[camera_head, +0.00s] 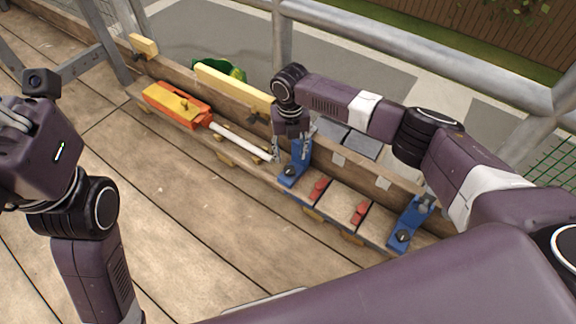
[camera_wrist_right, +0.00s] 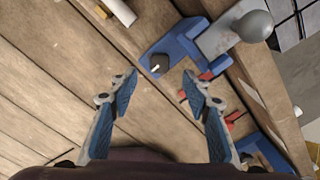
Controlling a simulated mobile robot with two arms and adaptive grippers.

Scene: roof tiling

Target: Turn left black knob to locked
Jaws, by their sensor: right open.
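The left black knob (camera_head: 290,171) sits on the low end of the left blue clamp (camera_head: 298,163), on the wooden work board. In the right wrist view the knob (camera_wrist_right: 159,62) shows a pale mark, and the blue clamp (camera_wrist_right: 180,48) around it is clear. My right gripper (camera_head: 290,153) is above this clamp. In its wrist view the two fingers (camera_wrist_right: 160,84) are spread and empty, with the knob just beyond and between the tips; contact is not visible. My left gripper (camera_head: 12,115) is at the left edge, partly cut off.
A second blue clamp (camera_head: 410,225) with a black knob stands at the right. Red pieces (camera_head: 361,211) lie between the clamps. An orange and yellow tool (camera_head: 178,104) with a white tube (camera_head: 240,141) lies left. Metal railing (camera_head: 400,62) runs behind. The deck at front left is free.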

